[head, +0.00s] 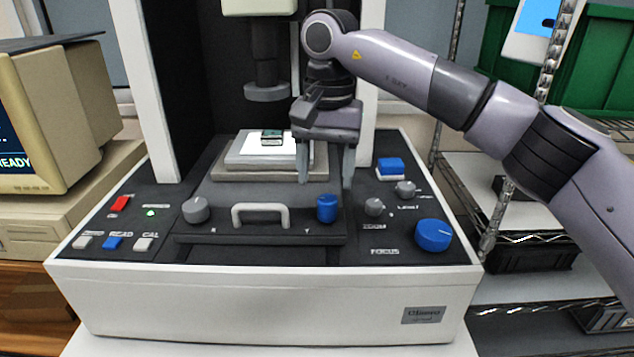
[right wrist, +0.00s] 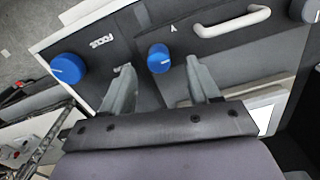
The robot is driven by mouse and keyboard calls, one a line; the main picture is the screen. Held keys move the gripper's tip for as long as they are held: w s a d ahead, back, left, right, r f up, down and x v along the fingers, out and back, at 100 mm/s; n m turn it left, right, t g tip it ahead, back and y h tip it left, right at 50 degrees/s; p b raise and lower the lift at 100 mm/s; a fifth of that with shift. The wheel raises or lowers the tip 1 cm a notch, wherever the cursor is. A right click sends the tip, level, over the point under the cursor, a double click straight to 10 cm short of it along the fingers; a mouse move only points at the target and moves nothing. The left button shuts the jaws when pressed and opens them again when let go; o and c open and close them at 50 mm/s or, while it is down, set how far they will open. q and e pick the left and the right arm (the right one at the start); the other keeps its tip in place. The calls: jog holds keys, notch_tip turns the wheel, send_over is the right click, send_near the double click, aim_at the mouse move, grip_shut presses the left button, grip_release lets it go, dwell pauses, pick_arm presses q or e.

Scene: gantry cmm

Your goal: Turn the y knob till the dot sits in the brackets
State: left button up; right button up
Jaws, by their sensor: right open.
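The y knob (head: 327,208) is a blue cylinder at the right end of the dark stage front, beside the letter Y. It also shows in the right wrist view (right wrist: 159,58), with a pale line on its top. My right gripper (head: 325,184) is open and empty, just above and behind the y knob. In the right wrist view its two fingers (right wrist: 157,75) stand apart with the knob between and beyond them; I see no contact. No dot or brackets are readable in view. My left gripper is not in view.
A grey x knob (head: 196,210) and a grey handle (head: 260,214) sit left of the y knob. A large blue focus knob (head: 432,235) and small grey knobs stand to the right. The lens column (head: 266,80) hangs above the stage. A monitor (head: 40,115) stands at left, its screen mostly cut off.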

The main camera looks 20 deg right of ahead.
aim_at(328, 199)
jog(key=shift+w+d+r, duration=0.25)
jog(key=shift+w, duration=0.1)
jog(key=shift+w+d+f, duration=0.1)
jog(key=shift+f, duration=0.05)
jog(key=f, duration=0.6)
jog(key=shift+s+f, duration=0.2)
jog(key=shift+f, duration=0.15)
jog(key=c, duration=1)
